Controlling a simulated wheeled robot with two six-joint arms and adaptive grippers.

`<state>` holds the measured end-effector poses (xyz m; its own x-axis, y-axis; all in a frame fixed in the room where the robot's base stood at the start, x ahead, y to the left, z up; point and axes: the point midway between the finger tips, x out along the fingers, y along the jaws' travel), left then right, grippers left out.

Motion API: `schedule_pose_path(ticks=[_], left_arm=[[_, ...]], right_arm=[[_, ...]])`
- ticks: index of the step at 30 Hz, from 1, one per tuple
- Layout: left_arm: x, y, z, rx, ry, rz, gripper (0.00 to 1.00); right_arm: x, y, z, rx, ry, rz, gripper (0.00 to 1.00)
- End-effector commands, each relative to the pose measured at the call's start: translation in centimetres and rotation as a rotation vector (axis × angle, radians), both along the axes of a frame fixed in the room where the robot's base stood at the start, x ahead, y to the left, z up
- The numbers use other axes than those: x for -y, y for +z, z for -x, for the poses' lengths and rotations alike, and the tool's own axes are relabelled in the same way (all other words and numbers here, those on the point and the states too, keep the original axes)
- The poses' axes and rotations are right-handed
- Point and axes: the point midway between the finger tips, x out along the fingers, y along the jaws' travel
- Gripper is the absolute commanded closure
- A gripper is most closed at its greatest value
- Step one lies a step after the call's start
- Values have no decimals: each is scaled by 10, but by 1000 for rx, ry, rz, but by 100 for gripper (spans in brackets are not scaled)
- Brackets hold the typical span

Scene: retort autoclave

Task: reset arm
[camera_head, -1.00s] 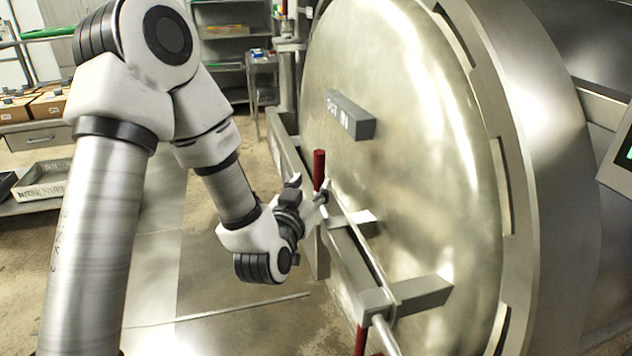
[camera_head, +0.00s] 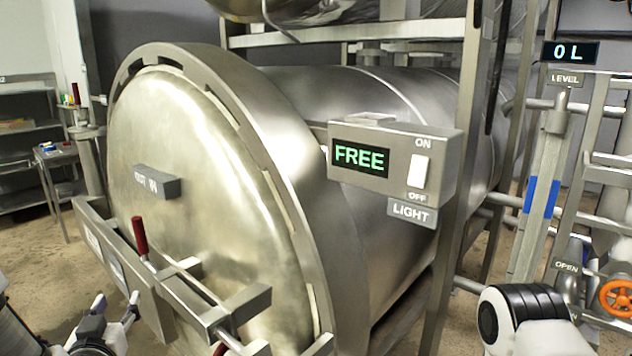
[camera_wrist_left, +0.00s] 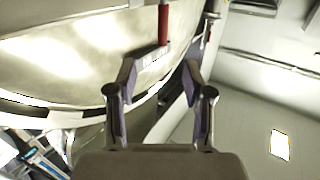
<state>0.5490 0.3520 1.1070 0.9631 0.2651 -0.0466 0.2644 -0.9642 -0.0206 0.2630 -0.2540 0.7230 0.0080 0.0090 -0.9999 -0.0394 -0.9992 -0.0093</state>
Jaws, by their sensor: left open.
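My left gripper (camera_head: 117,306) is open and empty at the lower left of the head view, in front of the autoclave door (camera_head: 195,190). It is apart from the upright red handle (camera_head: 139,235) on the door's latch bar (camera_head: 160,290), lower and to the left of it in the picture. In the left wrist view my open left gripper (camera_wrist_left: 160,75) frames the red handle (camera_wrist_left: 163,25), which appears beyond the fingers. Part of my right arm shows at the lower right of the head view; its gripper is not in view.
A control box (camera_head: 395,160) reading FREE, with a LIGHT switch, is on the autoclave's side. At right are pipes, a level display (camera_head: 570,53) reading 0 L and an orange valve wheel (camera_head: 617,297). A shelf rack (camera_head: 25,150) stands at the back left.

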Motion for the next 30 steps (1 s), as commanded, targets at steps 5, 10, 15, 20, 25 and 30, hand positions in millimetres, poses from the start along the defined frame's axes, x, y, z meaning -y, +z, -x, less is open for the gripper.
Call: schedule_pose_path(ticks=[5, 10, 15, 20, 25, 30], left_arm=[[8, -49, 5, -106, -19, -24, 49], [20, -108, 18, -240, -56, -51, 49], [38, -185, 46, -443, -115, -54, 49], [64, -285, 111, -765, -194, -11, 49], [91, -370, 220, -1196, -246, 98, 49], [100, -383, 280, -1472, -195, 228, 49]], right_arm=[[0, 0, -1, 2, 0, 0, 43], [0, 0, -1, 2, 0, 0, 43], [0, 0, 0, 1, 0, 0, 43], [0, 0, 0, 1, 0, 0, 43], [0, 1, 0, 1, 0, 0, 43], [0, 1, 0, 1, 0, 0, 43]])
